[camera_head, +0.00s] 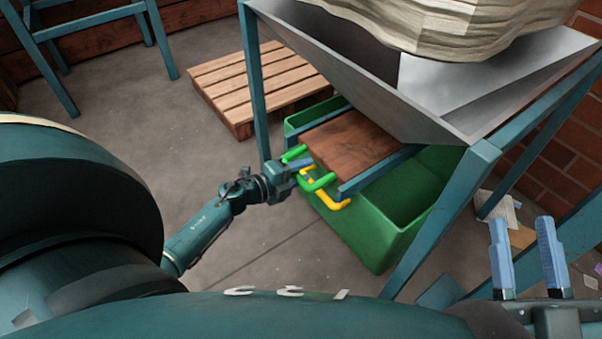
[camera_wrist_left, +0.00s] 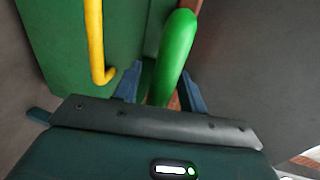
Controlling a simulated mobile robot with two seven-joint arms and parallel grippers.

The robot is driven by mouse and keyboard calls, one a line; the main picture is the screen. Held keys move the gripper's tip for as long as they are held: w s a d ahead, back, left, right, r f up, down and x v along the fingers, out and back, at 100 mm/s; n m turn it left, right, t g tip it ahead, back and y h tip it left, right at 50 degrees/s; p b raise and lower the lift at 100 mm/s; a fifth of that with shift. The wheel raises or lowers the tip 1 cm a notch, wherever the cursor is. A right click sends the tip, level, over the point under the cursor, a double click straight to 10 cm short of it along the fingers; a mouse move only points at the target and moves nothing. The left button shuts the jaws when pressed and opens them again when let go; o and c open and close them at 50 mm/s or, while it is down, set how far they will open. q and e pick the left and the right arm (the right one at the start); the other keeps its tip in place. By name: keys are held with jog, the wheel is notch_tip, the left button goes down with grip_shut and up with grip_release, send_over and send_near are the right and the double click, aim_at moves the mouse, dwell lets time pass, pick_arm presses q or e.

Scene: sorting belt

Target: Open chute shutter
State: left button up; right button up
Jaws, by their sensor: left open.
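The chute shutter (camera_head: 352,147) is a brown wooden board between blue-green rails under the metal hopper (camera_head: 440,85). A green handle (camera_head: 322,183) stands out from its front edge; it also shows in the left wrist view (camera_wrist_left: 177,50). My left gripper (camera_head: 303,169) is at this handle. In the left wrist view its blue fingers (camera_wrist_left: 160,88) are apart, with the green bar running between them. I cannot tell whether either finger touches it. My right gripper (camera_head: 526,258) is open and empty at the lower right, away from the shutter.
A green bin (camera_head: 365,237) stands below the shutter, with a yellow handle (camera_head: 330,203) close under the green one. A teal frame leg (camera_head: 440,220) stands right of it. A wooden pallet (camera_head: 240,88) lies behind on the floor. The grey floor left of the bin is clear.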

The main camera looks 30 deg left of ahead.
pick_arm(q)
jog(key=shift+c, duration=0.4)
grip_shut()
